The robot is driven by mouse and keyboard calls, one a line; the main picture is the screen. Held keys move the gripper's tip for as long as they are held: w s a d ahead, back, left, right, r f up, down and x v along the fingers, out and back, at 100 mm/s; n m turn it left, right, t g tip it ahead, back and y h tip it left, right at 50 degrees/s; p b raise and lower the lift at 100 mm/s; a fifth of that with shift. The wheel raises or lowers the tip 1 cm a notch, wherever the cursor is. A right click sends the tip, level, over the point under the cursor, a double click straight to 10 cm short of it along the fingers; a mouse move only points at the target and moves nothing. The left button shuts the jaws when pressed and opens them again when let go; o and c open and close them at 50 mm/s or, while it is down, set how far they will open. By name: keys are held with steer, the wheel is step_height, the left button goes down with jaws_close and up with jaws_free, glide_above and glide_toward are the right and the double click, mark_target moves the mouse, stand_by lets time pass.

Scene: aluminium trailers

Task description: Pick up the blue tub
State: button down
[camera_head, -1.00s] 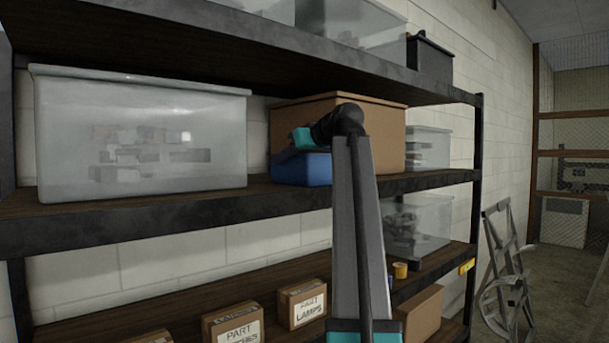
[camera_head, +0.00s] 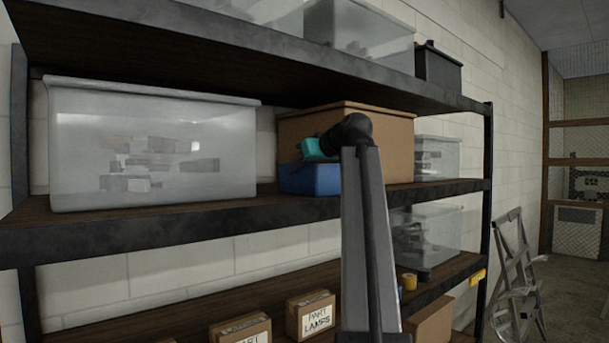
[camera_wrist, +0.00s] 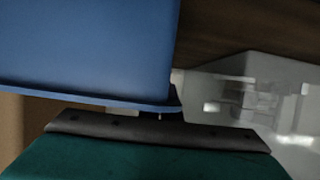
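The blue tub (camera_head: 310,180) stands on the middle shelf in front of a large cardboard box. In the wrist view the tub (camera_wrist: 85,50) fills the upper left, with its rim running across just above a dark finger bar with teal behind it. My gripper (camera_head: 307,152), a teal part at the end of my dark wrist, is at the top of the tub in the head view. In the wrist view the bar (camera_wrist: 160,130) is at or very near the rim. The other finger is hidden, so I cannot see whether the rim is gripped.
The cardboard box (camera_head: 355,140) is right behind the tub. A large translucent bin (camera_head: 150,150) stands to the left, a smaller one (camera_head: 437,158) to the right. The upper shelf (camera_head: 230,55) hangs close overhead. A folding ladder (camera_head: 518,280) stands at the right.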

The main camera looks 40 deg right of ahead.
steer(key=shift+r, duration=0.2)
steer(key=shift+r+b, duration=1.05)
steer(key=shift+r, duration=0.35)
steer(key=s+d+r, duration=0.1)
steer(key=s+d, duration=0.7)
steer(key=s, duration=0.5)
steer(key=shift+s+d+r, duration=0.15)
steer(key=shift+s+r, duration=0.15)
steer(key=shift+s, duration=0.1)
steer(key=shift+f, duration=0.1)
